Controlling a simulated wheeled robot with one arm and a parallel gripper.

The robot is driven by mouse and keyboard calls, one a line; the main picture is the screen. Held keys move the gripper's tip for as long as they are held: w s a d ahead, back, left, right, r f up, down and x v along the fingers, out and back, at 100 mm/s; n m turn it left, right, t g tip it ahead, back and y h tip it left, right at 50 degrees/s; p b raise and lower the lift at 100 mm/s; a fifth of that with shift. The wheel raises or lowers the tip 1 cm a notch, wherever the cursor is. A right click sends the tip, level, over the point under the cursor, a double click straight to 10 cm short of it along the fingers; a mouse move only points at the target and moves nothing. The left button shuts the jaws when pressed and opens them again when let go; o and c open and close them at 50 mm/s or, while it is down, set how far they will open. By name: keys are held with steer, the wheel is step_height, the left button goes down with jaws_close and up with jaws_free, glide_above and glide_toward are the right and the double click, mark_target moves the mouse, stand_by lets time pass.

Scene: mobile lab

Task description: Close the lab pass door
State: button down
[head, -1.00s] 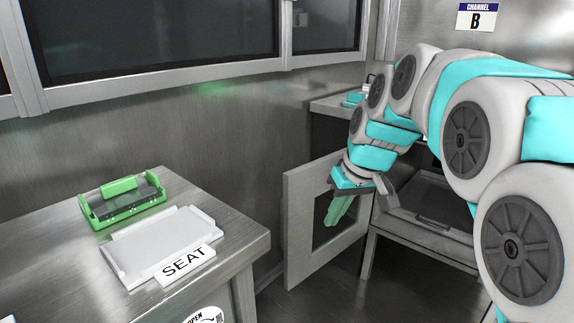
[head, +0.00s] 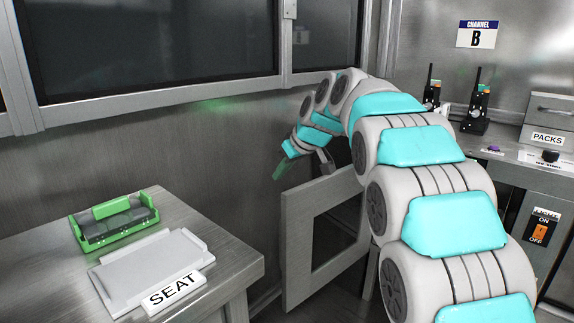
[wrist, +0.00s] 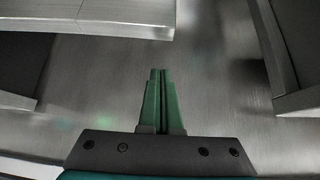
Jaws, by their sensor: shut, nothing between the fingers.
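The lab pass door (head: 297,250) is a grey square frame with a dark window. It stands open in the head view, swung out into the gap right of the steel table. My gripper (head: 278,177) has green fingers and is at the door's upper left corner, pointing down and left. Whether it touches the door is unclear. In the wrist view the fingers (wrist: 160,72) are together and empty, over bare metal floor or wall. A grey framed panel (wrist: 268,50) at the right there may be the door. My arm hides the door's right side and the opening behind.
A steel table (head: 215,235) at the left carries a green carrier (head: 112,210) and a white SEAT tray (head: 140,262). At the right, a bench has two black radio-like devices (head: 478,112), a PACKS drawer (head: 548,138) and an orange switch (head: 541,231). A windowed wall stands behind.

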steer(key=shift+s+d+f, duration=0.15)
steer(key=shift+f, duration=0.4)
steer(key=shift+s+d+f, duration=0.15)
steer(key=shift+f, duration=0.45)
steer(key=shift+s+d+f, duration=0.15)
steer(key=shift+f, duration=0.4)
